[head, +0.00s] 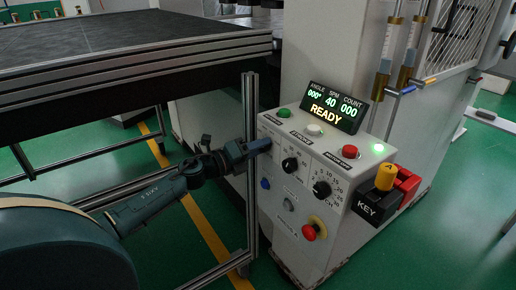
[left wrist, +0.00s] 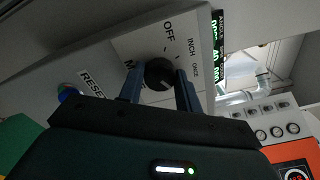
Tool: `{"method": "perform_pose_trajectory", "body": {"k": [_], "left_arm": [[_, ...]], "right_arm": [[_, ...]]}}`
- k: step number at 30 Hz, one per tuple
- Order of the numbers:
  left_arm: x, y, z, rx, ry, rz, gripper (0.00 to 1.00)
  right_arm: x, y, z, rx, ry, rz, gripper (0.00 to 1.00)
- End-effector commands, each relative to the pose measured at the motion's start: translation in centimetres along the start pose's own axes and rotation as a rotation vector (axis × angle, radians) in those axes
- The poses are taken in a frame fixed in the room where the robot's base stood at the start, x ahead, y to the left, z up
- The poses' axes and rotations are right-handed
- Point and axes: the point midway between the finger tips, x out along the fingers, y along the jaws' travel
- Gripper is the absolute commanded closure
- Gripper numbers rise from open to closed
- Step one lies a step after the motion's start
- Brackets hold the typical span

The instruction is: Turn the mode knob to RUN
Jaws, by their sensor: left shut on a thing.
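The mode knob (left wrist: 159,72) is round and black, on a white plate with the labels OFF, INCH and ONCE beside it; another label is partly covered by a finger. My left gripper (left wrist: 158,88) has one finger on each side of the knob and is shut on it. Which label the knob points to, I cannot tell. In the head view my left gripper (head: 262,147) is at the upper left of the control box's front (head: 300,213) and hides the knob. The display (head: 333,106) reads READY, angle 000, SPM 40 and count 000. My right gripper is not in view.
Beside my gripper are another black knob (head: 290,164) and a numbered dial (head: 322,189). A metal frame post (head: 250,190) stands close to my left arm.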

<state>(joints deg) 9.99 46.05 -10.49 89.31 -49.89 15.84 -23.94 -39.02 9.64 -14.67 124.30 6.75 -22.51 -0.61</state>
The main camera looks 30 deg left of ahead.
Motion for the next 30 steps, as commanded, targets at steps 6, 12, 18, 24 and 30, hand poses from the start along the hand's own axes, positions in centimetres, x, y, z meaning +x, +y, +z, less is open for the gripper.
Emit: {"method": "perform_pose_trajectory", "body": {"k": [6,12,18,24,30], "left_arm": [[0.0,0.1,0.0,0.001,0.001,0.001,0.56],[0.0,0.0,0.0,0.0,0.001,0.001,0.44],[-0.1,0.0,0.0,-0.001,0.0,0.001,0.44],[-1.7,0.2,-0.1,-0.001,0.002,0.003,0.44],[-5.1,0.3,-0.2,-0.001,0.004,0.004,0.44]], "right_arm": [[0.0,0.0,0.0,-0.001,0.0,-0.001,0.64],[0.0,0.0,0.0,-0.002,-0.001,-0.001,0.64],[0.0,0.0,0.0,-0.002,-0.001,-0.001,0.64],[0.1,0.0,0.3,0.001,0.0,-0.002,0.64],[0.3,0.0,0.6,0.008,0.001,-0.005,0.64]]}}
